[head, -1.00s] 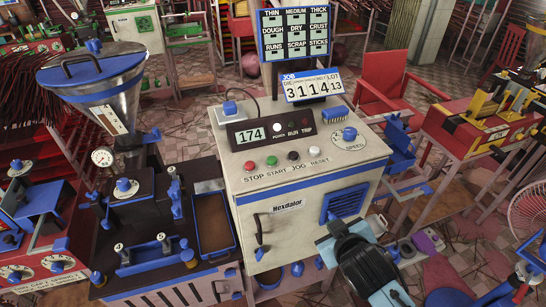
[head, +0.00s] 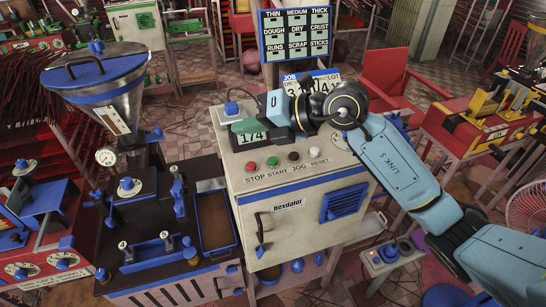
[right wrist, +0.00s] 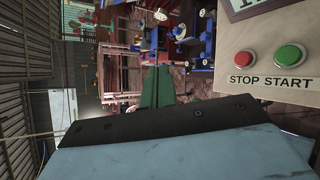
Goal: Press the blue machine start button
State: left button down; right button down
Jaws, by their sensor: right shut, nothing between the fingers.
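The blue-trimmed cream machine labelled Hexdalor (head: 300,225) stands in the middle of the head view. Its green START button (head: 272,161) sits on the sloped panel between the red STOP button (head: 250,166) and a black JOG button (head: 293,157). The START button also shows at the right of the right wrist view (right wrist: 288,57), uncovered. My right gripper (head: 243,126) is shut and empty, above the panel near the digital display and behind the buttons, apart from START. Its green fingers also show in the right wrist view (right wrist: 155,88). My left gripper is not in view.
A blue knob (head: 231,108) stands at the panel's left rear. A hopper machine (head: 110,95) stands left. The panel's front is clear.

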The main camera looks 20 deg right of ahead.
aim_at(277, 162)
jog(key=w+d+f+h, duration=0.1)
jog(key=w+d+h, duration=0.2)
jog(key=d+h, duration=0.2)
jog(key=shift+d+m+h, duration=0.3)
jog(key=shift+d+m, duration=0.1)
jog(key=shift+d, duration=0.7)
jog(key=shift+f, duration=0.1)
notch_tip(277, 162, down, 9)
jog(key=b, duration=0.6)
dwell(1.0)
jog(key=shift+f+b, duration=0.25)
jog(key=shift+b, duration=0.2)
jog(key=shift+f+b, duration=0.4)
jog(key=shift+f, duration=0.15)
dwell(0.5)
jog(key=shift+r, duration=0.15)
jog(key=shift+r+p, duration=0.7)
jog(key=shift+r, duration=0.15)
